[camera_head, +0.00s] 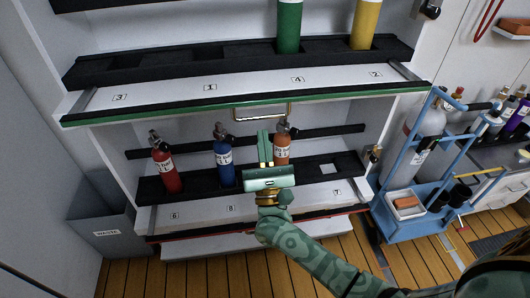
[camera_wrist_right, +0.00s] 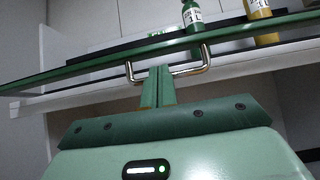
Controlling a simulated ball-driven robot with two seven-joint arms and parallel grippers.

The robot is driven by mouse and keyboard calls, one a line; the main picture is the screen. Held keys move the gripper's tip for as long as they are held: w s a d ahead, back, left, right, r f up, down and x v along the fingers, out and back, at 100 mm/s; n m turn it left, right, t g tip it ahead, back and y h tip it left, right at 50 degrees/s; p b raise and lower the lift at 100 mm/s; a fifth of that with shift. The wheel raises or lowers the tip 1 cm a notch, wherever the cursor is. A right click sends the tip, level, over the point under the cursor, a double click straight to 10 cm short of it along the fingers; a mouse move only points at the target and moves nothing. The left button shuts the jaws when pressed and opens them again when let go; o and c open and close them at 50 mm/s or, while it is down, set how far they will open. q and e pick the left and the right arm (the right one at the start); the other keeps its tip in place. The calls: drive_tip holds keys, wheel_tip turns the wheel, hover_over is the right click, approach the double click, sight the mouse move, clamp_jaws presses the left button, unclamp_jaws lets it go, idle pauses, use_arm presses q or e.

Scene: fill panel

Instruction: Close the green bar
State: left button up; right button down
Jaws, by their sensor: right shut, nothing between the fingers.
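The green bar (camera_head: 180,110) runs along the front edge of the upper shelf, and it also crosses the right wrist view (camera_wrist_right: 70,71). A metal U-shaped handle (camera_head: 262,116) hangs from it near the middle; in the right wrist view the handle (camera_wrist_right: 205,62) is just beyond my fingers. My right gripper (camera_head: 265,134) is shut and empty, with its fingers pointing up just below the handle. In the right wrist view the fingertips (camera_wrist_right: 160,68) overlap the handle; I cannot tell whether they touch it. My left gripper is out of view.
Red (camera_head: 166,166), blue (camera_head: 223,158) and orange (camera_head: 282,150) cylinders stand in the lower rack. Green (camera_head: 289,25) and yellow (camera_head: 366,24) cylinders stand above. A blue cart (camera_head: 412,222) is at right, a grey waste bin (camera_head: 108,240) at left.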

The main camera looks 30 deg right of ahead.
sight(258, 103)
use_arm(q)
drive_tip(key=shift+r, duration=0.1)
use_arm(e)
drive_tip(key=x, duration=0.4)
drive_tip(key=shift+w+d+r, duration=0.1)
drive_tip(key=shift+w+r, duration=0.15)
drive_tip(key=shift+w, duration=0.05)
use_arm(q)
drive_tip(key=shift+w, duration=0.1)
